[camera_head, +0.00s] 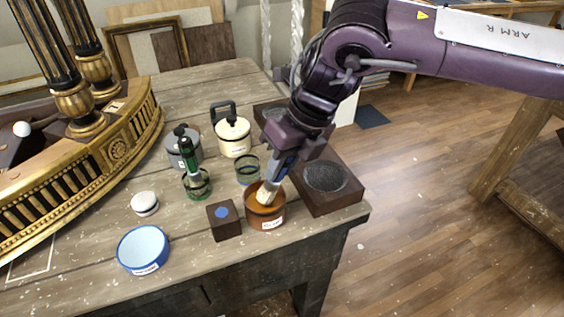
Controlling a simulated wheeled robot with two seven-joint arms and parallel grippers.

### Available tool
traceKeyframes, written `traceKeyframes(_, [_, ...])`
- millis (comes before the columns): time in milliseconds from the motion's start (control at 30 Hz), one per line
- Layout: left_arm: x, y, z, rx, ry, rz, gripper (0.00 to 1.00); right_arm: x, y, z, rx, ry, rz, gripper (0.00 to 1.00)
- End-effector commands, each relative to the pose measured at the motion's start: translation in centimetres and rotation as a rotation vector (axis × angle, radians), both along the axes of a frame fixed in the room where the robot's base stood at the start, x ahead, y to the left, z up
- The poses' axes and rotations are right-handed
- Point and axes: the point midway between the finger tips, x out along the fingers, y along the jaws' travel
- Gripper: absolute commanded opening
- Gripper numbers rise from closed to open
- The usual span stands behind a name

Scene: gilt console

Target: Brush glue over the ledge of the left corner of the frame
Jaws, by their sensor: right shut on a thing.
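My right gripper (287,152) reaches down over the workbench and is shut on a brush. The brush's pale bristles (267,193) point down into the mouth of a brown pot (265,215) with a white label, which is too small to read. How deep the bristles sit is hard to tell. The gilt console frame (90,180), with a carved gold front and dark fluted legs pointing up, lies on the left of the bench, apart from the brush. Its far left part is cut off by the picture edge. My left gripper is not in view.
Near the pot stand a dark block with a blue dot (223,220), a blue-rimmed tub (142,248), a green brush in a glass jar (196,183), a cream pot (233,136) and a grey pot (183,147). A dark wooden tray (340,202) lies right, by the bench edge.

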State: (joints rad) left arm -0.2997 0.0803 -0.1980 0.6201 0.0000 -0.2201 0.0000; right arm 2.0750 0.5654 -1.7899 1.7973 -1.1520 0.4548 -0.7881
Motion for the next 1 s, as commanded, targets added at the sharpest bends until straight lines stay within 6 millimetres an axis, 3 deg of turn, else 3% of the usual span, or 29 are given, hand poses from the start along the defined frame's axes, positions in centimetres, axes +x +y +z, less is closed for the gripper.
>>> traceKeyframes(1000, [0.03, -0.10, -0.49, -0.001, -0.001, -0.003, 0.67, 0.01, 0.00, -0.85, 0.000, 0.000, 0.000, 0.00])
